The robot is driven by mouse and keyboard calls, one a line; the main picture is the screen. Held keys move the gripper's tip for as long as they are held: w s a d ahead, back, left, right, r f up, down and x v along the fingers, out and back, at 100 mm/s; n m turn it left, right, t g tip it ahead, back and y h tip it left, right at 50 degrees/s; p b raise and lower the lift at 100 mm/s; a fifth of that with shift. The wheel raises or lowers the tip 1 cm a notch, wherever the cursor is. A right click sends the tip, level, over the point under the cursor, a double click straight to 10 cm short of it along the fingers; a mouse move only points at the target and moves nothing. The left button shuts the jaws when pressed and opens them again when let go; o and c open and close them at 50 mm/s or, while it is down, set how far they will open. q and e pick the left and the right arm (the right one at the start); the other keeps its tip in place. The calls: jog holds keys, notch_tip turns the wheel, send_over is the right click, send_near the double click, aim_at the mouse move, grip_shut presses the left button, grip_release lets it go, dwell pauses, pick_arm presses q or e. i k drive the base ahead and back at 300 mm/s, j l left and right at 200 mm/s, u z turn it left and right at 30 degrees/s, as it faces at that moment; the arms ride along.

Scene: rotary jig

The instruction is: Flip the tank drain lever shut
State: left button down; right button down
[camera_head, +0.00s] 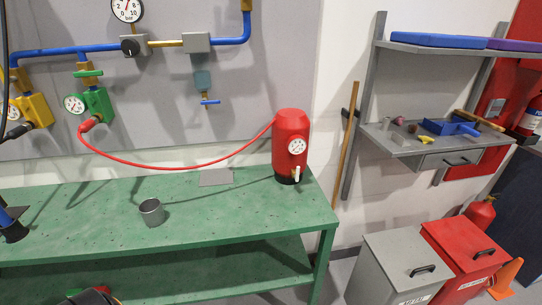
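The red tank (290,130) stands upright at the right end of the green workbench, with a round white gauge on its front. A small white lever (297,174) shows low on the tank's front, just above its dark base. It looks about upright; its exact angle and the valve behind it are too small to tell. A red hose (180,167) runs from the tank's upper left side to the green valve (98,103) on the wall panel.
On the green bench (225,215) stand a grey cup (151,211) and a flat grey plate (216,177). The bench top left of the tank is mostly clear. Grey (400,265) and red (465,255) bins stand right of the bench, below a shelf (440,140) with small items.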

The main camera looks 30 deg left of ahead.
aim_at(297, 171)
jog(key=i+j+u, duration=0.4)
jog(key=i+j, duration=0.4)
jog(key=k+l, duration=0.2)
